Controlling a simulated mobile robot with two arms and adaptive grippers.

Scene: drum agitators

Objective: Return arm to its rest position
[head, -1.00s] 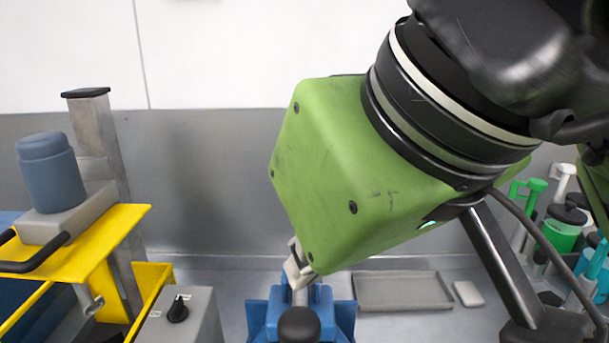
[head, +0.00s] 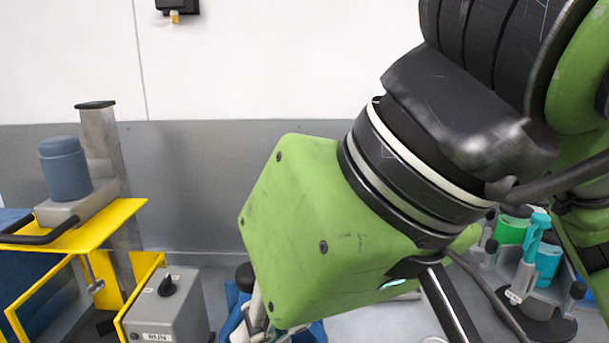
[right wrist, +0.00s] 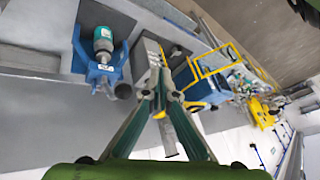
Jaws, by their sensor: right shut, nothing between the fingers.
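My right arm's green wrist housing (head: 305,235) fills the middle of the head view and hides much of the bench. My left gripper is in neither view.
At left in the head view stand a yellow frame (head: 105,225) with a blue motor (head: 64,168) and a grey control box (head: 165,310). Green and teal tools (head: 530,250) stand at right. A blue stand (right wrist: 100,72) shows in the right wrist view.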

